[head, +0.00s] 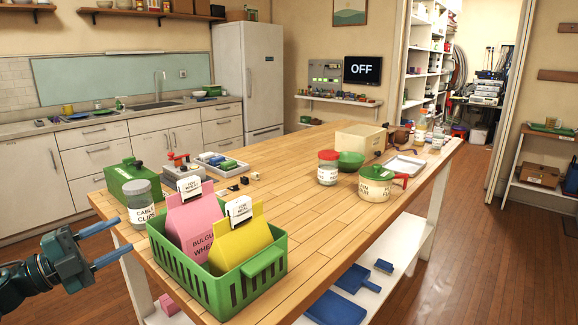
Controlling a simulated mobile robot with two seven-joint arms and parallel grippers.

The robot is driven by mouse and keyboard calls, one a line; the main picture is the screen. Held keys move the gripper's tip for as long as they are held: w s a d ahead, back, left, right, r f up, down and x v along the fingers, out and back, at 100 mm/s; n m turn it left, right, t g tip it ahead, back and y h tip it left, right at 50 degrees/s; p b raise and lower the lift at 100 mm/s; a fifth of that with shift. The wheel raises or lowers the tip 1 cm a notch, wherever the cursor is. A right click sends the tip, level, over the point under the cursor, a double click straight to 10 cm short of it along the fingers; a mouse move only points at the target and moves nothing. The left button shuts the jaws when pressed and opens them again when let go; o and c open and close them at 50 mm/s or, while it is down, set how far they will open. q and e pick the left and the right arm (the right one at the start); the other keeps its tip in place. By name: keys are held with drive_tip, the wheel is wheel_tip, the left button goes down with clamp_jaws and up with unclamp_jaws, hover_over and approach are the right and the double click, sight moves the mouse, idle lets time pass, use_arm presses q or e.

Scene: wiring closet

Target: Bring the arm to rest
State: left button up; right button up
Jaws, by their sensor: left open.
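My left gripper (112,244) comes in from the lower left. Its two blue fingers are apart with nothing between them. It hangs in free air off the near left edge of the wooden table (290,165), left of the green basket (215,292) and apart from it. The basket stands at the table's near corner and holds a pink bag (196,225) and a yellow bag (241,247), each with a white-labelled clip on top. My right gripper is not in view.
A labelled grey-lidded jar (139,203) and a green box (128,178) stand on the table's left edge, close to my left gripper. Jars, a cream bin (361,140) and a tray stand farther right. The table's middle is mostly clear. Floor shows below my left gripper.

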use_arm(q)
drive_tip(key=w+a+r+n+t+y, duration=0.2)
drive_tip(key=w+a+n+t+y, duration=0.2)
drive_tip(key=a+n+t+y, duration=0.3)
drive_tip(key=a+f+n+g+y, duration=0.5)
drive_tip(key=a+f+n+y, duration=0.3)
drive_tip(key=a+n+y, duration=0.5)
drive_tip(key=s+d+f+m+g+h, duration=0.1)
drive_tip(key=s+d+f+h, duration=0.3)
drive_tip(key=d+f, duration=0.7)
drive_tip(key=s+d+f+g+h, duration=0.2)
drive_tip(key=s+d+f, duration=0.55)
drive_tip(key=d, duration=0.65)
drive_tip(key=s+d+n+g+h+p, duration=0.2)
drive_tip(key=s+d+p, duration=0.5)
drive_tip(key=s+d, duration=0.8)
drive_tip(key=shift+s+d+n+h, duration=0.4)
drive_tip(key=shift+d+h, duration=0.2)
drive_tip(key=shift+d, duration=0.7)
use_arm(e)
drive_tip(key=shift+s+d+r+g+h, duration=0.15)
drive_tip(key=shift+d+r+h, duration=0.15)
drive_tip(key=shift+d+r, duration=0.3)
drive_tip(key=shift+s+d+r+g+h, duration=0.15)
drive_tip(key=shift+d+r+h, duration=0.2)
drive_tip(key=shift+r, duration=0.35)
